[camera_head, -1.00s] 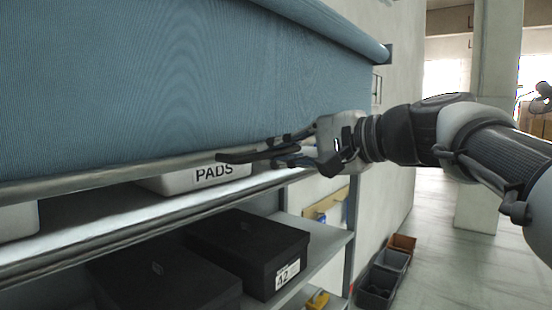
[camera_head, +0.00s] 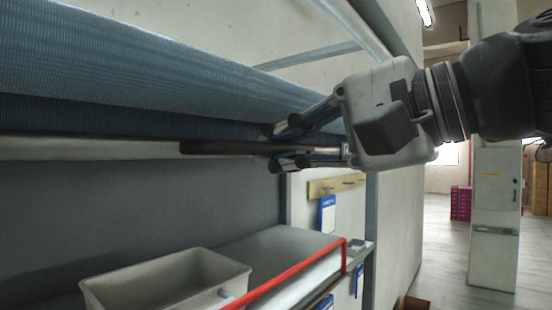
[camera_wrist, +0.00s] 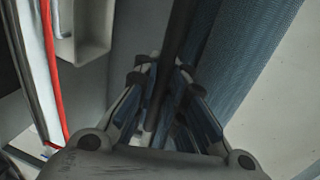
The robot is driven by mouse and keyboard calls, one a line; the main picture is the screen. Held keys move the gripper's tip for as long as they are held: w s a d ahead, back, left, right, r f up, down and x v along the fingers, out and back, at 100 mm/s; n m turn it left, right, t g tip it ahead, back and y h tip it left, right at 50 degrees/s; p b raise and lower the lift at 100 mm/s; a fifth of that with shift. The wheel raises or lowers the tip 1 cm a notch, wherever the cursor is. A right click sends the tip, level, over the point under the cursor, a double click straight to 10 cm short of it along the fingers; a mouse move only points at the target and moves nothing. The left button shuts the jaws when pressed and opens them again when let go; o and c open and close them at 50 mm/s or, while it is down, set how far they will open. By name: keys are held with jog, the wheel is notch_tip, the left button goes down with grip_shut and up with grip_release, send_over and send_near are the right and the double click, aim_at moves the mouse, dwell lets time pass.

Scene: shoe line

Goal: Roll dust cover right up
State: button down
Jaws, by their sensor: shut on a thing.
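The blue dust cover (camera_head: 150,75) is gathered on its roll near the top of the rack, with only a short strip of cloth (camera_head: 130,112) below it. Its pale bottom bar (camera_head: 80,148) runs just under the roll and has a dark grip section (camera_head: 220,147). My gripper (camera_head: 276,146) is shut on this dark section near the bar's right end. In the wrist view, my fingers (camera_wrist: 155,72) close around the dark grip (camera_wrist: 178,35), with the blue cloth (camera_wrist: 245,60) to its right. The fingers hide part of the grip.
Below the bar, an open pale bin (camera_head: 165,280) stands on a shelf with a red front rail (camera_head: 295,268). A wooden peg rail (camera_head: 335,185) with a blue tag (camera_head: 327,213) is on the wall behind.

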jog(key=shift+s+r, duration=0.1)
jog(key=shift+r, duration=0.4)
jog(key=c, duration=2.1)
grip_release()
jog(key=o, duration=0.4)
jog(key=shift+s+d+f, duration=0.1)
jog(key=shift+d, duration=0.1)
jog(key=shift+o, duration=0.2)
jog(key=shift+f, duration=0.15)
